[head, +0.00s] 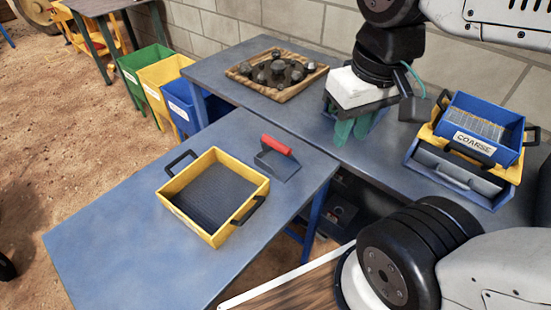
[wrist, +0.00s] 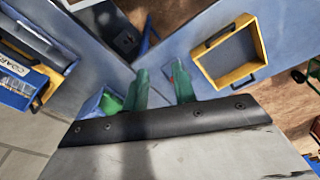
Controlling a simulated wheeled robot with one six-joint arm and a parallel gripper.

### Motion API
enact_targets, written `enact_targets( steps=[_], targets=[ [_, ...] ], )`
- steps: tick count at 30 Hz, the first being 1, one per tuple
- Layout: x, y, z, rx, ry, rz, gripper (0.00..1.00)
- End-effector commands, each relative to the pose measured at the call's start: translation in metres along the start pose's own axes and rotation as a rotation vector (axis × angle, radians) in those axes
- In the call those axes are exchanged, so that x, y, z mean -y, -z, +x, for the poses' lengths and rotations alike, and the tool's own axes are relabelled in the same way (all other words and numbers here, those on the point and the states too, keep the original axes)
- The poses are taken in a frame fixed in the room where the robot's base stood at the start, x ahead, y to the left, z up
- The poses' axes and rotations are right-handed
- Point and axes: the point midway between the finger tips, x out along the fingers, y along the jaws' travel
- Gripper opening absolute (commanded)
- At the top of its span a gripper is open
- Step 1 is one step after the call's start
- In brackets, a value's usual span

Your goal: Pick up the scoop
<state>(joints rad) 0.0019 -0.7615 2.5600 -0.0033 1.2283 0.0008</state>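The scoop (head: 277,158) has a red handle and a dark grey pan. In the head view it lies on the blue table, just behind and to the right of a yellow-framed sieve tray (head: 228,183). My gripper (head: 351,138) has green fingers and hangs to the right of the scoop, apart from it, over the rear table. In the wrist view my gripper (wrist: 159,68) has its fingers apart with nothing held between them. I cannot make out the scoop clearly in the wrist view.
A wooden tray (head: 241,76) of dark rocks lies at the back. A blue box (head: 494,112) marked COARSE sits on a yellow-framed tray at the right. Green, yellow and blue bins (head: 181,97) stand at the left. The front table's left part is clear.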

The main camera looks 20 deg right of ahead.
Motion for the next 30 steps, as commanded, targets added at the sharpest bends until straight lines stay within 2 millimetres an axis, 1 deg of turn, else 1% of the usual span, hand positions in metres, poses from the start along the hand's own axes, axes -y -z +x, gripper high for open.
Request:
enact_targets(
  steps=[1,2,3,8,11,17,21,24,27,30],
  targets=[
    [0.000,0.000,0.000,0.000,0.000,0.000,0.35],
    [0.000,0.000,0.000,0.000,0.000,-0.002,0.44],
    [0.001,0.000,0.001,0.006,0.001,-0.007,0.45],
    [0.007,0.007,0.016,0.091,0.001,-0.038,0.45],
    [0.011,0.023,0.031,0.162,-0.014,-0.075,0.45],
    [0.019,0.071,0.071,0.239,-0.070,-0.174,0.45],
    [0.028,0.109,0.107,0.254,-0.111,-0.256,0.45],
    [0.036,0.135,0.134,0.246,-0.135,-0.314,0.45],
    [0.043,0.160,0.158,0.222,-0.153,-0.368,0.45],
    [0.048,0.183,0.174,0.174,-0.164,-0.409,0.45]
  ],
)
